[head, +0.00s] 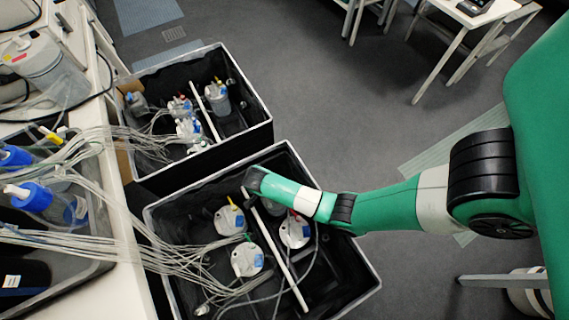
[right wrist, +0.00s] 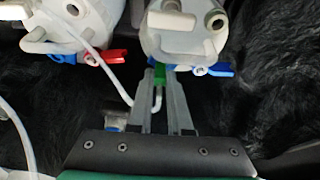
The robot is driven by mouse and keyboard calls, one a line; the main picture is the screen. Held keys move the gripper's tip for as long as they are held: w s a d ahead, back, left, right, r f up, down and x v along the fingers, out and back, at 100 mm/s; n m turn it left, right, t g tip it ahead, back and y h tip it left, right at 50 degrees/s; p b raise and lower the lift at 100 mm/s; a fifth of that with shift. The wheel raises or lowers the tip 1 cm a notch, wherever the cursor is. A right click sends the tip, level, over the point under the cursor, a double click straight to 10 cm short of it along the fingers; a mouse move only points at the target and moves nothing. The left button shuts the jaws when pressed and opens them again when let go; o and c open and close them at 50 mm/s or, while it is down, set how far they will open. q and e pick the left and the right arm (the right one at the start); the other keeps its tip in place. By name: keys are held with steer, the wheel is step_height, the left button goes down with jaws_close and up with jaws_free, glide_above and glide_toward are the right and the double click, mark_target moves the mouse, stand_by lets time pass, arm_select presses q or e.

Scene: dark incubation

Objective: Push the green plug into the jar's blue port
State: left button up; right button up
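My right gripper (right wrist: 161,82) has its two fingers close together on the small green plug (right wrist: 160,73), with a thin white tube curling below it. The plug is at the lower rim of a white-lidded jar (right wrist: 184,32) in the right wrist view. Blue fittings (right wrist: 221,70) show at that rim, just right of the plug; I cannot tell whether the plug touches a port. In the head view my right gripper (head: 252,181) reaches over the near black box, and the plug cannot be made out. My left gripper is not in view.
A second jar (right wrist: 68,25) with red and blue fittings stands left. The near black box (head: 366,272) holds several lidded jars, loose tubes and a white divider rod (head: 275,250). Another black box (head: 257,133) stands behind. A tube-covered bench (head: 122,285) is left.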

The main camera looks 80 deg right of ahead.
steer(key=o, duration=0.5)
steer(key=p+v, duration=0.3)
steer(key=v, duration=0.4)
steer(key=p+v, duration=0.4)
steer(key=shift+w+a+r, duration=0.1)
steer(key=shift+a+r, duration=0.05)
steer(key=shift+r, duration=0.15)
